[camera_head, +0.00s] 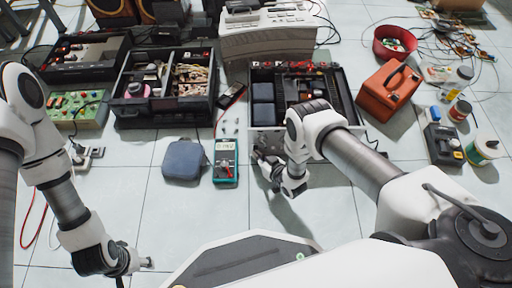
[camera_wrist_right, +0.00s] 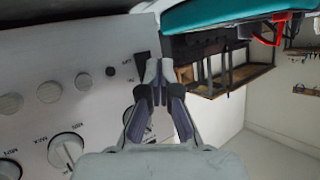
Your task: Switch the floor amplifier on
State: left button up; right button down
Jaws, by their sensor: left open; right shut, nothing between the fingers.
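The floor amplifier (camera_head: 264,92) is an open-topped box with dark parts inside, right of centre in the head view. In the wrist view its pale front panel (camera_wrist_right: 70,45) fills the left, with several round knobs, a small black round part (camera_wrist_right: 110,71) and a dark wedge-shaped part (camera_wrist_right: 141,64), possibly the switch. My right gripper (camera_head: 268,165) is low in front of the panel. In the wrist view its shut, empty fingertips (camera_wrist_right: 158,70) are close beside the wedge; contact cannot be told. My left gripper (camera_head: 142,264) is open and empty, low over the floor.
A teal multimeter (camera_head: 226,160) and a dark blue pouch (camera_head: 183,160) lie left of my right gripper. Another open unit (camera_head: 165,115) stands to the left. Floor tiles in front are mostly clear.

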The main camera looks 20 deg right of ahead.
jog(key=shift+w, duration=0.2)
jog(key=shift+w+d, duration=0.15)
jog(key=shift+w, duration=0.15)
dwell(0.5)
jog(key=shift+s+a, duration=0.2)
jog(key=shift+s, duration=0.55)
jog(key=shift+s, duration=0.1)
jog(key=shift+s+a+f+p, duration=0.1)
jog(key=shift+s+a+p, duration=0.15)
jog(key=shift+s+p, duration=0.35)
jog(key=shift+s+a+f+p, duration=0.15)
jog(key=shift+s+a+p, duration=0.1)
jog(key=shift+s, duration=0.6)
jog(key=shift+s+a+f+p, duration=0.1)
jog(key=shift+s+a, duration=0.1)
jog(key=shift+s, duration=0.65)
